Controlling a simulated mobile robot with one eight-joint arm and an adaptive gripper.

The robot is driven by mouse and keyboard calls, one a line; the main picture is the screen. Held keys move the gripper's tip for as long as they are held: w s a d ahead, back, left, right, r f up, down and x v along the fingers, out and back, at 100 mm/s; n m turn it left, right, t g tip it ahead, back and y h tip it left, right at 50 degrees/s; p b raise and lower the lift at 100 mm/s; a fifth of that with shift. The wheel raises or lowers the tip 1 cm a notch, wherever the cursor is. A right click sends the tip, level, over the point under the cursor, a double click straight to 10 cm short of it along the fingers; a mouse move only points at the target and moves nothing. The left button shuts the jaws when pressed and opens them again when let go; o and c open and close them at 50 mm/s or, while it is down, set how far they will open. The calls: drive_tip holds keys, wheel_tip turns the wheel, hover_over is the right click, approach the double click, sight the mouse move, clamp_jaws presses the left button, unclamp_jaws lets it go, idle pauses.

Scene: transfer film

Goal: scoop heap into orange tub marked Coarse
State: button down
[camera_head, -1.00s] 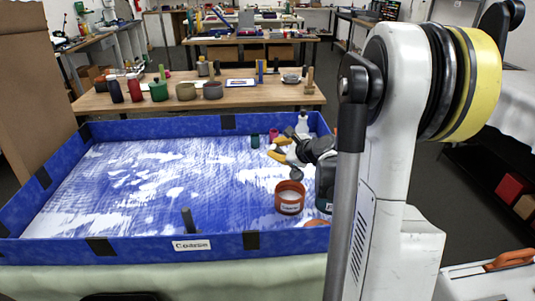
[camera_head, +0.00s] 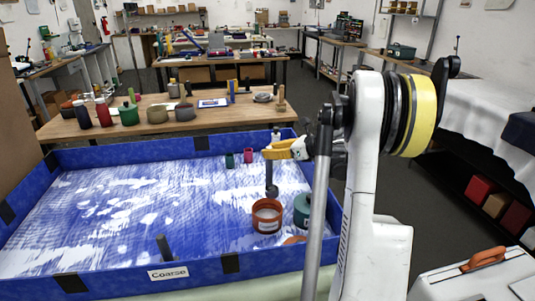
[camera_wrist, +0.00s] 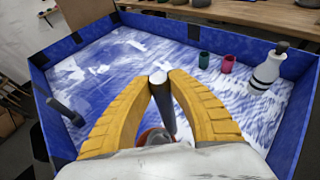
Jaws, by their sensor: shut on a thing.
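My gripper (camera_head: 268,153) is shut on a dark upright tool with a rounded end (camera_head: 271,190). In the wrist view the yellow fingers (camera_wrist: 160,78) close on its shaft (camera_wrist: 168,112), which points down. The tool's lower end shows just above and behind the orange tub (camera_head: 267,218) in the head view. That tub stands upright with pale material inside and a white label too small to read. In the wrist view it is mostly hidden behind my gripper. White granular patches (camera_head: 100,210) are spread thinly over the blue tray floor.
The blue tray's front wall (camera_head: 200,273) carries a "Coarse" label (camera_head: 168,273). A teal tub (camera_head: 302,212) stands right of the orange one. Small green (camera_wrist: 204,60) and pink (camera_wrist: 228,64) cups and a white bottle (camera_wrist: 267,70) stand at the back. A dark upright piece (camera_head: 165,248) stands near the front wall.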

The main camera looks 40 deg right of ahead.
drive_tip(key=shift+r, duration=0.1)
drive_tip(key=shift+r+p, duration=1.65)
drive_tip(key=shift+r, duration=0.8)
